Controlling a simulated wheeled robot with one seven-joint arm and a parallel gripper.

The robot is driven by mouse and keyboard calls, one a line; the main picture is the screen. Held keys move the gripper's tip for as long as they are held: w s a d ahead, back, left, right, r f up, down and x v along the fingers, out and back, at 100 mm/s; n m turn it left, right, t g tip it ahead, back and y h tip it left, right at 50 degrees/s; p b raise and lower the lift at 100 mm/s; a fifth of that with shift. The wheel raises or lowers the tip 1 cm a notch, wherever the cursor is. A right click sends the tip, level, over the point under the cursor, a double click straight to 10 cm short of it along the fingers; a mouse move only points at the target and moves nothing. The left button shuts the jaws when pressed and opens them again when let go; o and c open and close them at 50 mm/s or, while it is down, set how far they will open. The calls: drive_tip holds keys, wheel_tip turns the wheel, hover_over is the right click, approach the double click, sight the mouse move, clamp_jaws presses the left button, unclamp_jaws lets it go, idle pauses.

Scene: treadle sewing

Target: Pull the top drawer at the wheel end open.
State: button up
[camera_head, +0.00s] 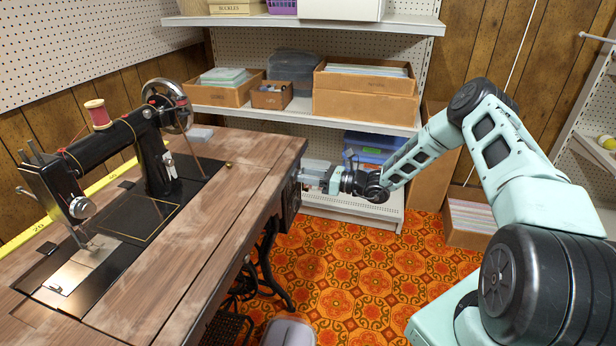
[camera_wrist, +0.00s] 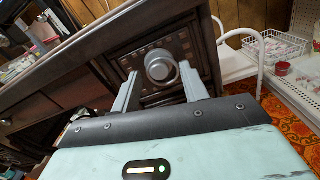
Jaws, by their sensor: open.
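The sewing machine (camera_head: 150,150) stands on a wooden table (camera_head: 215,225), with its hand wheel (camera_head: 175,107) at the far end. Below that end, a dark carved drawer front (camera_wrist: 135,65) with a round metal knob (camera_wrist: 160,67) fills the middle of the wrist view. The drawer looks closed. My gripper (camera_wrist: 159,72) is open, one finger on each side of the knob in the picture. I cannot tell whether either finger touches it. In the head view my gripper (camera_head: 308,177) is beside the far right table edge, level with the drawers, whose fronts are mostly hidden.
Shelves (camera_head: 290,112) with cardboard boxes stand behind the table. The table's iron treadle frame (camera_head: 268,262) is below. A white tubular frame (camera_wrist: 243,38) is right of the drawer in the wrist view. Patterned floor (camera_head: 350,270) lies open between table and my base.

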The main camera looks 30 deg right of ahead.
clamp_jaws()
drive_tip(key=p+v, duration=0.3)
drive_tip(key=v, duration=1.9)
drive_tip(key=shift+s+d+p, duration=0.25)
drive_tip(key=shift+s+p, duration=0.05)
drive_tip(key=shift+p, duration=0.1)
drive_tip(key=shift+r, duration=0.1)
unclamp_jaws()
drive_tip(key=v, duration=1.7)
drive_tip(key=shift+s+b, duration=0.15)
drive_tip(key=shift+b, duration=0.25)
drive_tip(key=shift+r, duration=0.1)
